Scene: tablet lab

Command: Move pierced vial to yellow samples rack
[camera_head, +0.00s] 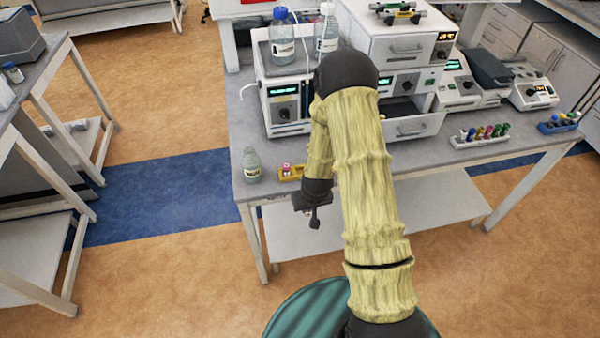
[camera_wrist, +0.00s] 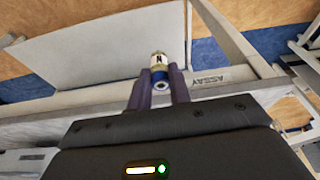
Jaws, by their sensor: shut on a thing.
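In the head view my gripper (camera_head: 314,212) hangs by the bench's front edge, with the held vial hard to make out. The yellow rack (camera_head: 298,173) sits on the bench near its front left corner, just behind and left of my gripper. A vial with a pinkish-red cap (camera_head: 286,168) stands at its left end. My arm hides what lies to the right of the rack.
A labelled bottle (camera_head: 251,166) stands left of the yellow rack. A white rack (camera_head: 478,143) with several coloured vials and a blue rack (camera_head: 558,128) are at the right of the bench (camera_head: 440,165). Instruments and an open drawer (camera_head: 415,127) stand behind.

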